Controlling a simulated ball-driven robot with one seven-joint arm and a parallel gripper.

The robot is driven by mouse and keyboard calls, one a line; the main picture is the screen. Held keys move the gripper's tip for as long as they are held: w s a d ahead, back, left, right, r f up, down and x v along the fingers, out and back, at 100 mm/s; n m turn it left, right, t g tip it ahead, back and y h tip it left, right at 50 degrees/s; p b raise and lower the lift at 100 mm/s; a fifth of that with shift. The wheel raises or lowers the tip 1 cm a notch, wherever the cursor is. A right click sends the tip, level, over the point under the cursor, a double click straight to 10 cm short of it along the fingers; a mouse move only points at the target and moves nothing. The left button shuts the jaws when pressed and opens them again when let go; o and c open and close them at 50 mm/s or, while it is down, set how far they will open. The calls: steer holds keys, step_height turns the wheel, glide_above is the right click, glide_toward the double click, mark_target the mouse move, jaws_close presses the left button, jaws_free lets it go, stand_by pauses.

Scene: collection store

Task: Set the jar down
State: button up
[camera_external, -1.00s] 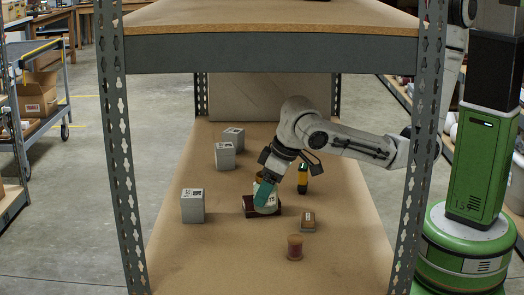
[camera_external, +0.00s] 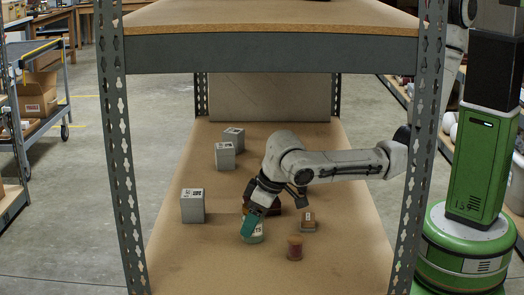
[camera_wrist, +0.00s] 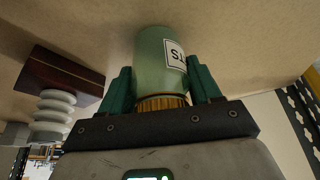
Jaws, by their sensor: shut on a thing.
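The jar is pale green with a white label and a gold lid; it fills the middle of the wrist view (camera_wrist: 152,62). My gripper (camera_wrist: 160,88) is shut on it, with one teal finger on each side near the lid. In the external view the jar (camera_external: 256,238) shows below the teal fingers of my gripper (camera_external: 250,228), low over the brown shelf board (camera_external: 200,262). I cannot tell whether its base touches the board.
A dark wooden block (camera_wrist: 62,77) with a grey ribbed insulator (camera_wrist: 53,115) is beside the jar. A reddish-brown spool-like jar (camera_external: 295,248) and a small brown-and-grey block (camera_external: 308,222) stand to the right. Grey boxes (camera_external: 193,206) stand left and behind. The front left board is clear.

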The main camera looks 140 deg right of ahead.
steer(key=shift+f, duration=0.15)
steer(key=o, duration=1.2)
steer(key=shift+c, duration=0.2)
steer(key=shift+a+r, duration=0.15)
steer(key=shift+r, duration=0.4)
steer(key=v, duration=1.1)
steer(key=s+a+f+n+y, duration=0.1)
steer(key=s+a+f+n, duration=0.1)
steer(key=s+a+n, duration=0.2)
steer(key=s+a+f+n+g+y, duration=0.1)
steer(key=s+a, duration=0.4)
steer(key=s, duration=0.6)
steer(key=s+a+f+n+y, duration=0.1)
steer(key=s+a+f+n, duration=0.3)
steer(key=s, duration=0.4)
steer(key=shift+a+n+y+p, duration=0.2)
steer(key=shift+a+n, duration=0.05)
steer(key=shift+n, duration=0.4)
steer(key=shift+a+n+y+p, duration=0.15)
steer(key=shift+a+n+y, duration=0.1)
steer(key=shift+n, duration=0.4)
